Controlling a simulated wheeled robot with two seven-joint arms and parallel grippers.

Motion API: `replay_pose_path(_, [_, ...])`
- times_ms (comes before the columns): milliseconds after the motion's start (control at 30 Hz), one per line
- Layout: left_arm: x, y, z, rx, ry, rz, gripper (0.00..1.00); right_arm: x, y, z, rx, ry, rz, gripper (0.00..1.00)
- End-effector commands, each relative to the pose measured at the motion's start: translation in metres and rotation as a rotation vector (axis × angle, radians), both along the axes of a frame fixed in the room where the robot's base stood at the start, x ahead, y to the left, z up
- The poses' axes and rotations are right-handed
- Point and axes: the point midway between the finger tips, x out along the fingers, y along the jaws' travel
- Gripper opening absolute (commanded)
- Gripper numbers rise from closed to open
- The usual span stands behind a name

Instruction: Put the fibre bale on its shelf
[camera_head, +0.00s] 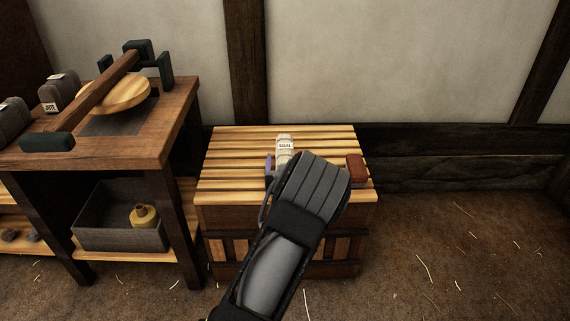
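A pale cream bale (284,142) with a white label stands on the slatted top of a wooden crate-like stand (230,160); the label's lettering is too small to read surely. My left gripper (308,186) is over the front of this stand, just in front of the bale and overlapping its lower part. I see the back of the hand; its fingers are hidden, so I cannot tell whether they touch the bale. My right gripper is not in view. I cannot tell which shelf is the bale's own.
A red block (356,168) and a bluish thing (269,168) are on the stand. A workbench (170,125) at left bears a long wooden bar (98,91), a round board (127,96) and a dark labelled block (58,92).

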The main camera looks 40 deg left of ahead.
Motion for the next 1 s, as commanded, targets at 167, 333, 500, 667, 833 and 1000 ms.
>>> replay_pose_path(167, [-0.0002,-0.0001,-0.0001,0.0,0.0,0.0,0.76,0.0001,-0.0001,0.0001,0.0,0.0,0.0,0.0])
replay_pose_path(333, [-0.0003,-0.0001,-0.0001,0.0,0.0,0.0,0.76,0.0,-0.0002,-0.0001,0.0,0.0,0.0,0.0])
replay_pose_path(500, [-0.0003,-0.0001,-0.0001,0.0,0.0,0.0,0.62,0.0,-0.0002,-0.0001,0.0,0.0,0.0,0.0])
replay_pose_path(667, [-0.0003,-0.0001,-0.0001,0.0,0.0,0.0,0.49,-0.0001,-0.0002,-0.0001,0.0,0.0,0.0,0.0])
replay_pose_path(833, [-0.0003,-0.0001,-0.0001,0.0,0.0,0.0,0.35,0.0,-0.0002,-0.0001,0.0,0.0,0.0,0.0])
replay_pose_path(1000, [-0.0002,-0.0002,-0.0001,0.0,0.0,0.0,0.22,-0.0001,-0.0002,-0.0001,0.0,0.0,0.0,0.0])
